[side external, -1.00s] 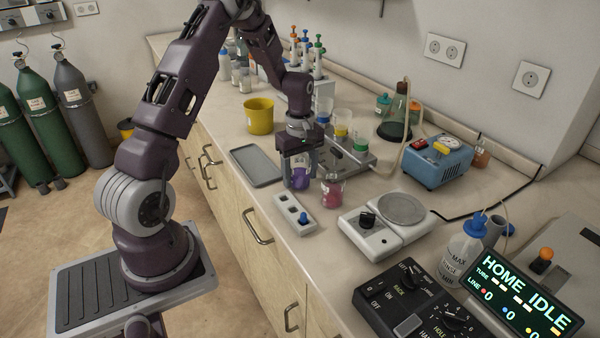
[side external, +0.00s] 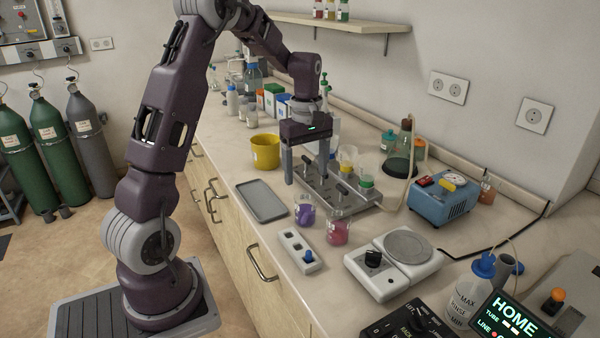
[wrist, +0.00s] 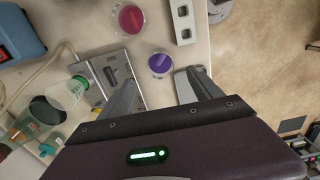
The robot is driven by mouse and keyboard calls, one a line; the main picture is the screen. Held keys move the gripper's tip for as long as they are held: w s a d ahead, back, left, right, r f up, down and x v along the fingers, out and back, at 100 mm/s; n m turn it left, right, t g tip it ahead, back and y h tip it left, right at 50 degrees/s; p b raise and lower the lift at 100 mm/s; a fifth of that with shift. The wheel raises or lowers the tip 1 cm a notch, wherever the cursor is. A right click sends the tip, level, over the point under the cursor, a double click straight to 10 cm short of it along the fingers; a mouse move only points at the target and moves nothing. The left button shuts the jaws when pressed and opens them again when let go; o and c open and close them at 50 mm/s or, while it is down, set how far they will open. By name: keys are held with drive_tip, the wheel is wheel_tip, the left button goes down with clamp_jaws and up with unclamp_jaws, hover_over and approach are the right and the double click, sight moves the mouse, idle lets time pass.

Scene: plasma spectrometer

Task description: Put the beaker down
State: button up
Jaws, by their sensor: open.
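A glass beaker with purple liquid (side external: 305,213) stands upright on the bench. A similar beaker with pink liquid (side external: 338,231) stands just to its right. My gripper (side external: 307,181) is open and empty, above and a little behind the purple beaker, with its fingers pointing down and clear of the glass. In the wrist view the purple beaker (wrist: 160,64) shows between and beyond the spread fingers, and the pink beaker (wrist: 130,18) is farther up and left.
A grey tray (side external: 262,201) lies left of the beakers. A yellow tub (side external: 265,151) stands farther back.

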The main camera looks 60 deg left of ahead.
drive_tip(key=s+d+r+m+t, duration=0.3)
drive_tip(key=s+d+r+m, duration=0.45)
drive_tip(key=d+r, duration=0.4)
drive_tip(key=s+d+m+t, duration=0.2)
drive_tip(key=s+d+m, duration=0.7)
drive_tip(key=s, duration=0.5)
drive_tip(key=shift+s+d+m+t, duration=0.2)
drive_tip(key=shift+m+t, duration=0.1)
drive_tip(key=shift+m, duration=0.35)
